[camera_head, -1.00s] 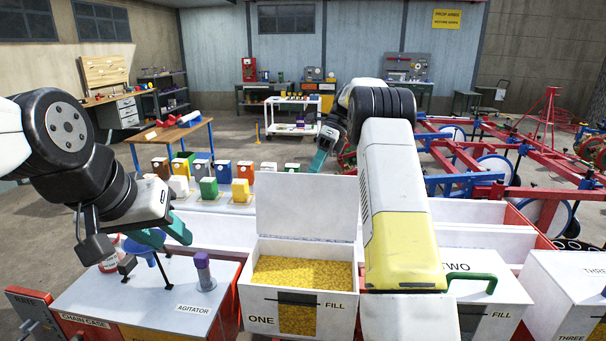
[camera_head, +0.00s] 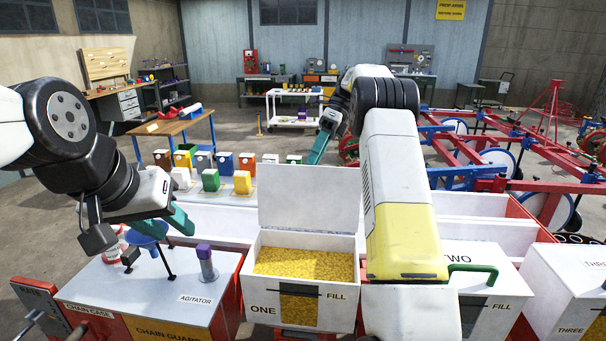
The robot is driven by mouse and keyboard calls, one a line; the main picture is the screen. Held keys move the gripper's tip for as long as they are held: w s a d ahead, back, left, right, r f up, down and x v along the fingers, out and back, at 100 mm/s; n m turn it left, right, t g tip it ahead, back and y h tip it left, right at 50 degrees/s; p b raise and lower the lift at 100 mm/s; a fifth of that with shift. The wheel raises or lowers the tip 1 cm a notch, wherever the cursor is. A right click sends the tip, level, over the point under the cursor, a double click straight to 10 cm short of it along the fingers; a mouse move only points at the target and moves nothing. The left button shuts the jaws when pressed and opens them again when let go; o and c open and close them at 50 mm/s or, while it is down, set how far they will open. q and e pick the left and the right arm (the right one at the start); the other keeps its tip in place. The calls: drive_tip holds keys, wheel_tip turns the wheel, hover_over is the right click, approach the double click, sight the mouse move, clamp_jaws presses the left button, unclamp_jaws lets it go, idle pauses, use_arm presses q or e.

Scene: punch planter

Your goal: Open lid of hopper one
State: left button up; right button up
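Hopper one (camera_head: 277,309) is a white box at the middle front, marked ONE and FILL, with yellow grain (camera_head: 305,261) inside. Its white lid (camera_head: 307,198) stands raised, about upright, at the back edge. My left gripper (camera_head: 184,220) has teal fingers and hangs over the back of the agitator housing, left of hopper one and apart from it. My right gripper (camera_head: 319,146) has teal fingers beyond the lid's top right, apart from the lid. The gap between the fingers is not clear on either gripper.
Hopper two (camera_head: 497,304), with a green handle (camera_head: 477,268) on its lid, and hopper three (camera_head: 573,288) stand to the right, both closed. A grey-topped housing (camera_head: 146,285) with a purple-capped agitator post (camera_head: 206,262) is at the left. Several coloured containers stand behind.

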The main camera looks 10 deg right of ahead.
drive_tip(key=shift+s+r, duration=0.2)
drive_tip(key=shift+r, duration=0.3)
drive_tip(key=s+a+r, duration=0.1)
drive_tip(key=s+a, duration=0.2)
drive_tip(key=s, duration=1.2)
drive_tip(key=shift+a, duration=0.4)
drive_tip(key=shift+s+r, duration=0.1)
